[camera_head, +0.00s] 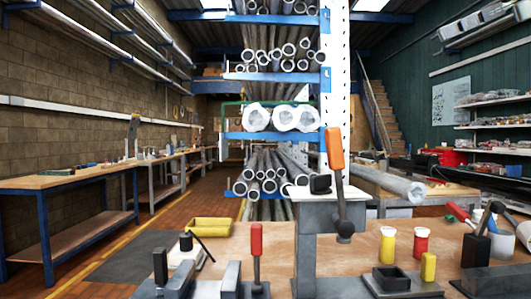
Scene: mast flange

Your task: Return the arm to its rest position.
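Neither of my grippers nor my arms shows in the head view. A workbench (350,262) with a wooden top fills the lower part of the picture. A grey upright stand (318,240) with a flat top plate (325,194) rises from its middle. A lever with an orange handle (334,148) stands upright at that plate, with a dark ball-like end below. A red-handled lever (256,240) stands at the front of the bench, left of the stand, beside grey blocks (231,280).
Yellow (387,246) and red (421,244) containers and an open dark box (391,279) sit right of the stand. A dark tool holder (476,250) stands farther right. A yellow bin (210,227) lies at the back left. A pipe rack (275,136) stands behind.

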